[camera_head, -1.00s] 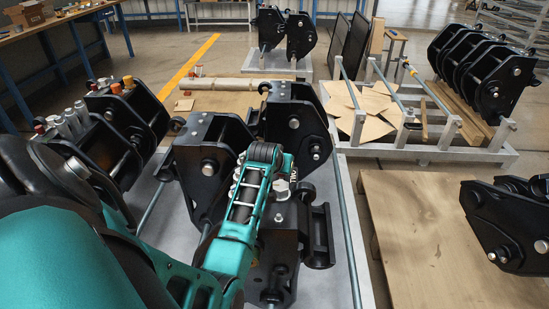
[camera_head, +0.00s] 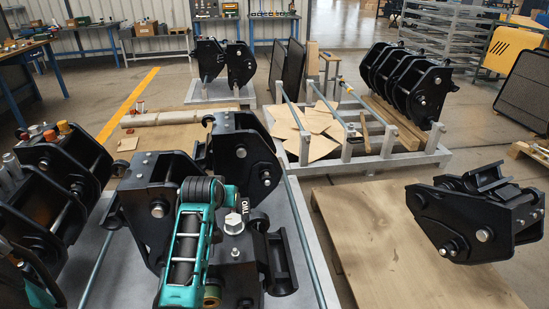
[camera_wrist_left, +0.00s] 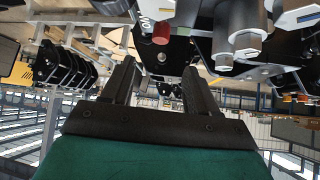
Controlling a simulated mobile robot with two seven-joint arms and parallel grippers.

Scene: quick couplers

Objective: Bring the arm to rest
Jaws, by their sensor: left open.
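My left gripper (camera_wrist_left: 160,88) is open in the left wrist view, with its two dark fingers apart and nothing visible between them. That view looks upside down. Fittings with a red cap (camera_wrist_left: 161,33) and grey hex ends (camera_wrist_left: 240,38) hang at its top, beyond the fingers. In the head view only a dark and teal part of my left arm shows at the lower left edge; its fingers cannot be made out there. A black coupler (camera_head: 150,205) with a teal-framed part (camera_head: 187,243) stands at the front centre. My right gripper is not in view.
Black couplers with orange and grey fittings (camera_head: 65,165) stand at the left, close to my arm. A wooden board (camera_head: 385,245) bears another coupler (camera_head: 478,215) at the right. A metal frame (camera_head: 400,160) and a row of couplers (camera_head: 405,80) stand behind.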

